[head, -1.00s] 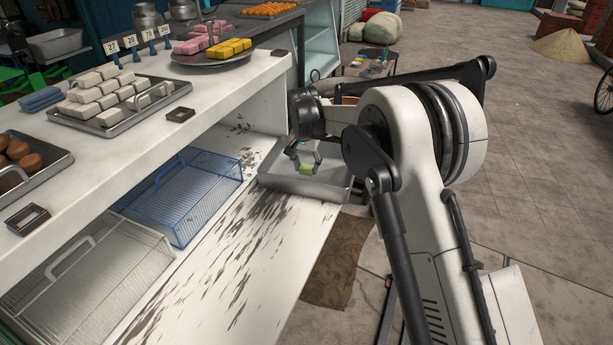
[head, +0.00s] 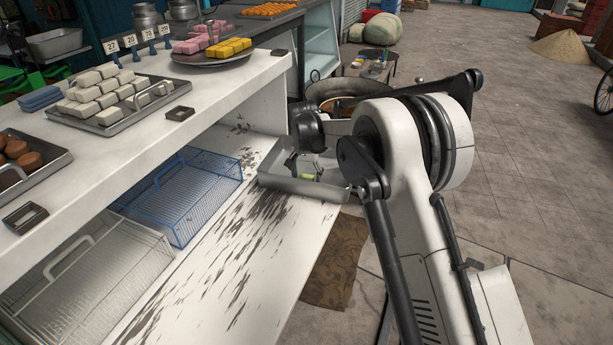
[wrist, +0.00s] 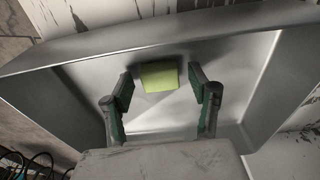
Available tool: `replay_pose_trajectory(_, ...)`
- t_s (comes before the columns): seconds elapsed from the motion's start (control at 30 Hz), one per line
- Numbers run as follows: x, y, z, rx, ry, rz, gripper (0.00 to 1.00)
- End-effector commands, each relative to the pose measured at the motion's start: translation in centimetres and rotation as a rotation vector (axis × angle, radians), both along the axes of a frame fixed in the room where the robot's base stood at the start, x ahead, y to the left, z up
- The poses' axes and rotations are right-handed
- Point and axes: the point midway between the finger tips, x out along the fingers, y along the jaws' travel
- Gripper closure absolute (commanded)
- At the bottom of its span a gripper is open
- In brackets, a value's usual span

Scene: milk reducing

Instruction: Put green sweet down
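The green sweet (wrist: 159,76) is a small light-green block lying on the floor of a metal tray (wrist: 90,45), near one wall of it. It also shows as a small green patch in the head view (head: 309,177), partly hidden by the tray's wall. My gripper (wrist: 160,87) is open, one finger on each side of the sweet, with a gap between each finger and it. In the head view my gripper (head: 305,166) is down inside the tray (head: 300,189), largely hidden by my arm and the tray wall.
The tray stands at the far end of the counter's stained lower shelf (head: 245,250), near blue (head: 190,205) and white (head: 90,270) wire baskets. The upper counter carries a tray of white sweets (head: 110,118) and a plate of pink and yellow sweets (head: 205,60). A wide pan (head: 345,88) stands behind my arm.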

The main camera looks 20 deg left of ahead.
Motion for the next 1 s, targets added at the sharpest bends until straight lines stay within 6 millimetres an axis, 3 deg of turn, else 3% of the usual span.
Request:
replay_pose_trajectory(0.27,0.0,0.0,0.7,0.000,0.000,0.000,0.45)
replay_pose_trajectory(0.8,-1.2,0.0,10.2,0.000,0.000,0.000,0.45)
replay_pose_trajectory(1.0,-1.4,0.0,11.9,0.000,0.000,0.000,0.45)
